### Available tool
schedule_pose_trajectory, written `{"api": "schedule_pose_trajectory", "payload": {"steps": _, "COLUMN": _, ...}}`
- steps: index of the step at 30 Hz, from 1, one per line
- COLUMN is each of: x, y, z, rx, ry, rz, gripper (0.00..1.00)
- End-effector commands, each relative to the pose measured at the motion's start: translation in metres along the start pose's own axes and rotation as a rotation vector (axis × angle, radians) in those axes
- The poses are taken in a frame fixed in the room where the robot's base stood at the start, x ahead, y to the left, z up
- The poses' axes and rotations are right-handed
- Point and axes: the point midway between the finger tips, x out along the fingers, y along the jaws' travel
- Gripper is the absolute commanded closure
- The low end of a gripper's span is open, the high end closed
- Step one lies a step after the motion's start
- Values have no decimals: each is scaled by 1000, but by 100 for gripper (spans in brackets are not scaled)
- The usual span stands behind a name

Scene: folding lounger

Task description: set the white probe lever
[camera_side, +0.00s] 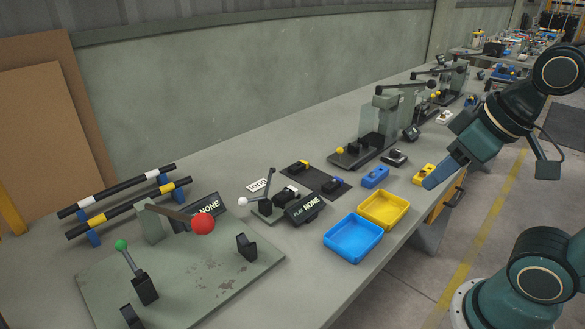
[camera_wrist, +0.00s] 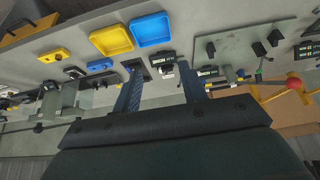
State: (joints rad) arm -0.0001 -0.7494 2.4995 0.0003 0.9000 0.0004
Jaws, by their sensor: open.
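The white probe lever (camera_side: 243,201) is a short rod with a white ball knob. In the wrist view that fixture (camera_wrist: 165,68) appears between my fingers, small and far off; I cannot make out the white knob there. My gripper (camera_side: 437,177) is open and empty, with blue fingers, high at the right of the bench and well apart from the lever. Both fingers show in the wrist view (camera_wrist: 159,88).
A blue tray (camera_side: 353,257) and a yellow tray (camera_side: 405,224) lie right of the fixture. A scarred plate (camera_side: 220,277) bears a red-knobbed lever (camera_side: 203,223) and a green-knobbed lever (camera_side: 121,246). Striped bars (camera_side: 129,209) stand behind it. A press (camera_side: 380,130) stands farther back.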

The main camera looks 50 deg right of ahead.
Motion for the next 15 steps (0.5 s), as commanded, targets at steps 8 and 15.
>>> {"api": "schedule_pose_trajectory", "payload": {"steps": 8, "x": -1, "y": 1, "z": -19, "rx": 40, "ry": -14, "rz": 10, "gripper": 57}}
{"api": "schedule_pose_trajectory", "payload": {"steps": 15, "x": 3, "y": 1, "z": -64, "rx": 141, "ry": -45, "rz": 39, "gripper": 57}}
